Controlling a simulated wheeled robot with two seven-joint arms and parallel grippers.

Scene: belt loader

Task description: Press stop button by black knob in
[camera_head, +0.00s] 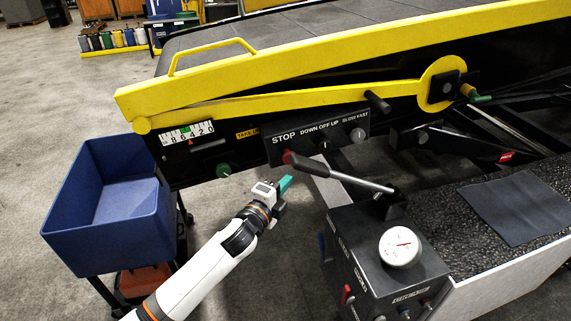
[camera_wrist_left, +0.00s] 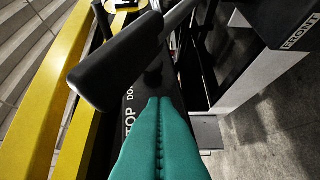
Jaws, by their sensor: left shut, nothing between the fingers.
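The red stop button (camera_head: 287,157) sits under the word STOP on the black control panel (camera_head: 277,150) in the head view. A black knob (camera_head: 324,147) is to its right, under DOWN OFF UP. My left gripper (camera_head: 286,183) has teal fingers, shut and empty, just below the button and apart from it in the head view. In the left wrist view, the teal fingertips (camera_wrist_left: 158,100) point at the panel lettering (camera_wrist_left: 129,110). The button cannot be made out there, behind the fingers and a black handle. My right gripper is not in view.
A lever with a black handle (camera_head: 312,167) reaches across close to the panel; the handle looms large in the wrist view (camera_wrist_left: 115,70). A gauge box (camera_head: 372,265) stands lower right, a blue bin (camera_head: 105,235) left. The yellow rail (camera_head: 250,70) runs above.

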